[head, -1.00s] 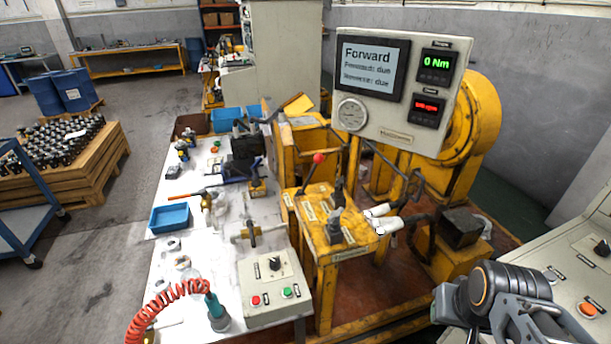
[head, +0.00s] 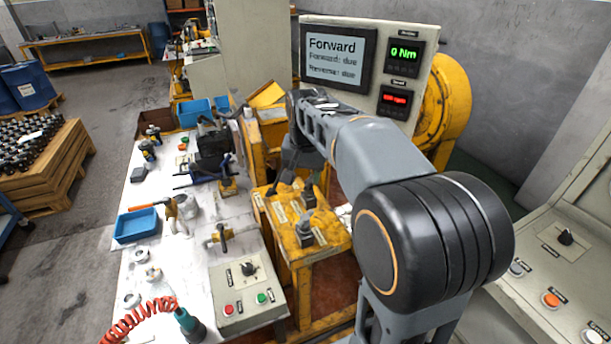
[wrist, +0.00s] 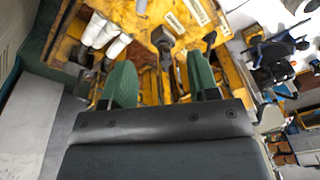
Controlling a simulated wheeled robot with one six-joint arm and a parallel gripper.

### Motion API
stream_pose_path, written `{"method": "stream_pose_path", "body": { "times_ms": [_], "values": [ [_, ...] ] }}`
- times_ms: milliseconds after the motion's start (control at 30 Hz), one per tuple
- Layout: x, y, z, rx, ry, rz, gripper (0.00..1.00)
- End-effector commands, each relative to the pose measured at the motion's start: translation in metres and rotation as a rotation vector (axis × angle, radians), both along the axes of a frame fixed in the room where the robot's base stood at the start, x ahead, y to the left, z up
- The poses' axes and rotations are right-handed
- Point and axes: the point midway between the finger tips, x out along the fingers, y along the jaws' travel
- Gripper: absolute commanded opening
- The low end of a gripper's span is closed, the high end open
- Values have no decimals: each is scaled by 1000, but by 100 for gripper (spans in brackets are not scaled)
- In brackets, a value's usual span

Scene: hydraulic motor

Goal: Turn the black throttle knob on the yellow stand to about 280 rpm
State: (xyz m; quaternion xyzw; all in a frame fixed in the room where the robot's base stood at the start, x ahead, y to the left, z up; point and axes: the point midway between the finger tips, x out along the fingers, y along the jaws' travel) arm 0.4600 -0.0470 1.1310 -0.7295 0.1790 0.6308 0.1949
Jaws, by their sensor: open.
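The yellow stand (head: 322,258) is in the middle of the head view, with dark levers and labels on its top. A dark knob-like control (head: 304,230) stands near its front; I cannot tell for sure whether it is the throttle knob. My gripper (wrist: 161,88) is open, its two green fingers apart with nothing held between them. In the wrist view a dark square-headed control (wrist: 163,38) on the yellow top shows beyond the fingers, apart from them. My arm hides part of the stand's back in the head view.
The display panel (head: 377,112) reads "Forward" and 0 Nm; its red readout is too blurred to read. A grey box (head: 240,300) with a black knob and red and green buttons sits left of the stand. White cylinders (wrist: 103,34) lie beside the stand. A console (head: 540,285) stands right.

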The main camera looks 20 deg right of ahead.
Motion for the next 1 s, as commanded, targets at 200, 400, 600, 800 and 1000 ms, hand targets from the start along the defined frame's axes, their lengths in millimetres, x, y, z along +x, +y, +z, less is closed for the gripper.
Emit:
{"method": "stream_pose_path", "body": {
  "times_ms": [200,400,600,800,1000],
  "values": [
    [71,-33,15,31,84,-251,55],
    [101,-56,13,42,125,-393,55],
    [109,-64,0,46,139,-443,55],
    [109,-65,-35,47,140,-445,55],
    [108,-65,-73,46,140,-444,55]
  ]
}}
